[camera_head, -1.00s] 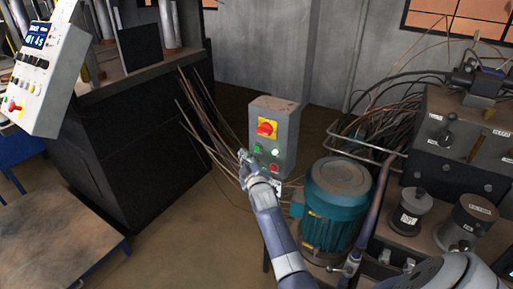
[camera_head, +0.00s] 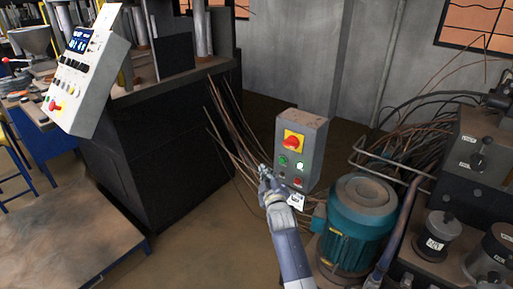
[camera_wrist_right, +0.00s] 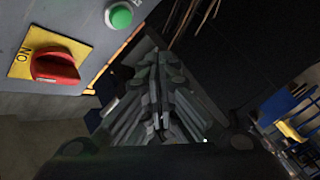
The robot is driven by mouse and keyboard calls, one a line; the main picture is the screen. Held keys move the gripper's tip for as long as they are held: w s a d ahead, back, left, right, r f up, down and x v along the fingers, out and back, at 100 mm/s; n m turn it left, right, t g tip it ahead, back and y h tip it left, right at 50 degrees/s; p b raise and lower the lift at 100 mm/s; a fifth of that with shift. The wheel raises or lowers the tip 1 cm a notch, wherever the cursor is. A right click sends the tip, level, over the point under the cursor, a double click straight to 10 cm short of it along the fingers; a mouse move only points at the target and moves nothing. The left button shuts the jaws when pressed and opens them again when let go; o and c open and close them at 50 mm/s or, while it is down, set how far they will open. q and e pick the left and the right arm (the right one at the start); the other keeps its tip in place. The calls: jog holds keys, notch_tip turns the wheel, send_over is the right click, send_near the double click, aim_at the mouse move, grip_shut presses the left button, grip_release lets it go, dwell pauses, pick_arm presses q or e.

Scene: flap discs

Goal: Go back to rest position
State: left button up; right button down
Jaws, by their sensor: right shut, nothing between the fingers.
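My right gripper (camera_head: 264,172) is shut and empty. In the head view it is just left of the lower part of a grey control box (camera_head: 312,150). The box carries a red rotary switch on a yellow plate (camera_head: 294,142), a green button (camera_head: 283,160) and a red button lower down. In the right wrist view the shut fingers (camera_wrist_right: 160,95) point away from me, with the red switch (camera_wrist_right: 56,66) at left and the green button (camera_wrist_right: 121,16) at the top. I see no contact with the box. My left gripper is not in view.
A teal motor (camera_head: 358,222) stands right of my right arm. A hydraulic unit (camera_head: 465,190) with cables is further right. A large black press base (camera_head: 165,145) and a tilted control panel (camera_head: 88,75) are at left. Open floor (camera_head: 205,245) lies between.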

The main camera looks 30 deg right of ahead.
jog(key=s+a+f+g+y, duration=0.2)
jog(key=s+a+f, duration=0.3)
jog(key=f, duration=0.7)
jog(key=s+a+f+g+y, duration=0.1)
jog(key=s+a+f+g, duration=0.15)
jog(key=s+f, duration=0.65)
jog(key=s+a+f+g+y, duration=0.2)
jog(key=s+a+f, duration=0.25)
jog(key=f, duration=0.95)
jog(key=s+a+f+m+g+y, duration=0.1)
jog(key=s+a+f+g, duration=0.1)
jog(key=s+f, duration=0.65)
jog(key=s+a+f+m+g, duration=0.1)
jog(key=s+a+f+g, duration=0.3)
jog(key=s, duration=0.8)
jog(key=s+f+g, duration=0.1)
jog(key=s+f, duration=0.2)
jog(key=s, duration=0.7)
jog(key=s+f+m+g, duration=0.1)
jog(key=s+f, duration=0.2)
jog(key=s, duration=0.8)
jog(key=shift+s+d, duration=0.15)
jog(key=shift+d, duration=0.1)
jog(key=shift+s+g, duration=0.1)
jog(key=shift+g, duration=0.15)
